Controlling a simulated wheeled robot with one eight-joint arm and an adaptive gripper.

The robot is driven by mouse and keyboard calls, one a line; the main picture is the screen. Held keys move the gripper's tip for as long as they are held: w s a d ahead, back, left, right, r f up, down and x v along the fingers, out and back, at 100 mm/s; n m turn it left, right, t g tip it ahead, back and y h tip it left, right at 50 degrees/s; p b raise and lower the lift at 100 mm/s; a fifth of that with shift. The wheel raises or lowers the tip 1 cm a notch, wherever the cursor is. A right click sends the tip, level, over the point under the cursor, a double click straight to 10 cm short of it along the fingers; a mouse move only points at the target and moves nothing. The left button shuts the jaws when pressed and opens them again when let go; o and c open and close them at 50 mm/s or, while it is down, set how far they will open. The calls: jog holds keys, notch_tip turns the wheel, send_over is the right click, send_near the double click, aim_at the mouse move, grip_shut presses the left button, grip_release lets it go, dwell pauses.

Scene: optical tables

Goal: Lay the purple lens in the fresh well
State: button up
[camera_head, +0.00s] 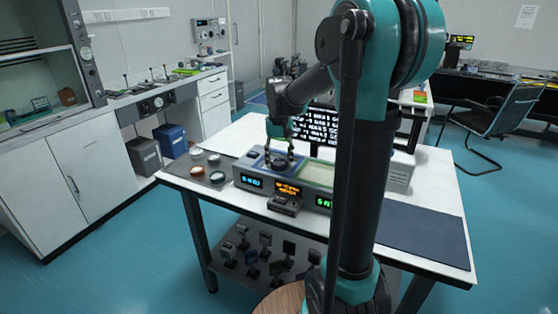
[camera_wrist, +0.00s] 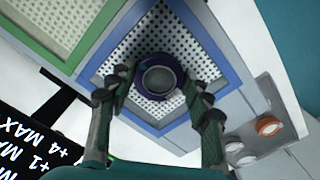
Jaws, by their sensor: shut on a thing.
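The purple lens (camera_wrist: 157,76), a dark purple ring with a grey centre, sits between my fingertips in the wrist view. My gripper (camera_wrist: 160,88) is shut on it, with a finger at either side. The lens is over a blue-bordered well (camera_wrist: 128,107) with a white perforated floor. I cannot tell whether the lens touches that floor. A green-bordered well (camera_wrist: 45,22) lies beside it. In the head view my gripper (camera_head: 280,152) points down at the left end of the grey well unit (camera_head: 250,172). I cannot read which well is the fresh one.
Several other lenses (camera_head: 197,170) lie on a dark mat left of the unit. A monitor (camera_head: 322,127) stands behind it. A small orange display (camera_head: 288,188) is on its front. A dark mat (camera_head: 425,235) covers the table's right side. Mounted parts (camera_head: 262,250) fill the lower shelf.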

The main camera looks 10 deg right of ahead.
aim_at(279, 163)
jog(key=o, duration=1.2)
jog(key=shift+f, duration=0.1)
notch_tip(279, 163, up, 12)
jog(key=shift+r, duration=0.15)
